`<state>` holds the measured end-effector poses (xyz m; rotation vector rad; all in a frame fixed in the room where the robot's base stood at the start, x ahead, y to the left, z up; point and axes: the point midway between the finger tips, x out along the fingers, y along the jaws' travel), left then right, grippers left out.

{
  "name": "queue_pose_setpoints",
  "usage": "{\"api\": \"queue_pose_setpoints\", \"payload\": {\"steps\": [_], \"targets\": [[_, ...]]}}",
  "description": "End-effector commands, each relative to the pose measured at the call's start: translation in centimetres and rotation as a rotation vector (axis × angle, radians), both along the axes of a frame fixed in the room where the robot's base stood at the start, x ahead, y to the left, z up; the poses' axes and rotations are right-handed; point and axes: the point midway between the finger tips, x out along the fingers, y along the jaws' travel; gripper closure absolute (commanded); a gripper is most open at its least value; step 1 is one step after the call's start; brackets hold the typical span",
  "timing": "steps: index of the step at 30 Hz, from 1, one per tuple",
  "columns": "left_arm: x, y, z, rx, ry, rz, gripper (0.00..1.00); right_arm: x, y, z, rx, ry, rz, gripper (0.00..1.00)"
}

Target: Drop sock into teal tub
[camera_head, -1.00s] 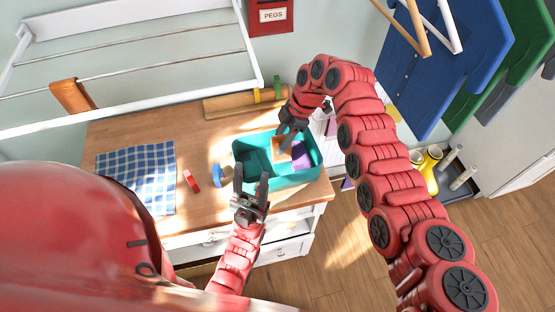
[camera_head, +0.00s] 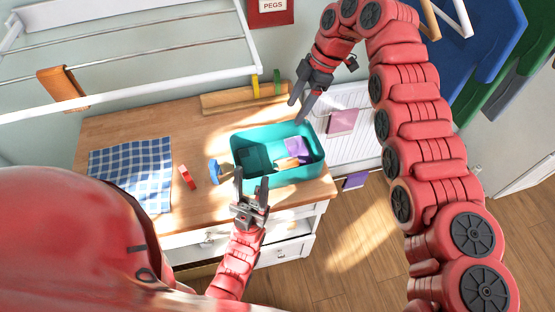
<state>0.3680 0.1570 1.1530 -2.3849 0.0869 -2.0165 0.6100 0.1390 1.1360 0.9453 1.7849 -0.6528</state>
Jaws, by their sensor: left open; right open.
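The teal tub (camera_head: 290,180) stands on the right end of the wooden worktop. Inside it lie a small orange-tan item (camera_head: 287,162), which looks like the sock, and a purple cloth (camera_head: 297,147). My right gripper (camera_head: 297,112) is open and empty, above the tub's back right rim and apart from the items. My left gripper (camera_head: 251,178) is open and empty, fingers up, in front of the tub's front left side in the picture.
A blue checked cloth (camera_head: 131,172), a red object (camera_head: 187,177) and a blue object (camera_head: 215,171) lie left of the tub. A white drying rack (camera_head: 120,80) spans the back. A pink cloth (camera_head: 343,122) hangs right of the worktop.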

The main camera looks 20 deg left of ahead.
Motion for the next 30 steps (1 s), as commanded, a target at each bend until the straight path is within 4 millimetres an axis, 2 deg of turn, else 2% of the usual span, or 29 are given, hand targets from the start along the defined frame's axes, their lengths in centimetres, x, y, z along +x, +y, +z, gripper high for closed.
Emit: {"api": "queue_pose_setpoints", "payload": {"steps": [1,8,9,12,30], "targets": [[0.0,0.0,-0.6,0.0,0.0,0.0,0.49,0.2,-0.2,0.8,0.002,-0.004,0.0,0.34],[0.0,0.0,-1.1,0.0,0.0,0.0,0.49,0.8,-1.1,4.1,0.005,-0.002,0.002,0.34],[0.0,0.0,0.1,0.0,0.001,0.0,0.49,1.0,-1.2,5.1,0.004,-0.002,0.001,0.34],[0.0,0.0,0.9,0.0,0.0,0.0,0.49,1.2,-1.6,5.9,0.003,-0.001,0.001,0.34],[0.0,0.0,1.4,0.0,0.0,0.0,0.49,1.4,-2.1,6.3,0.002,0.001,0.001,0.34]]}}
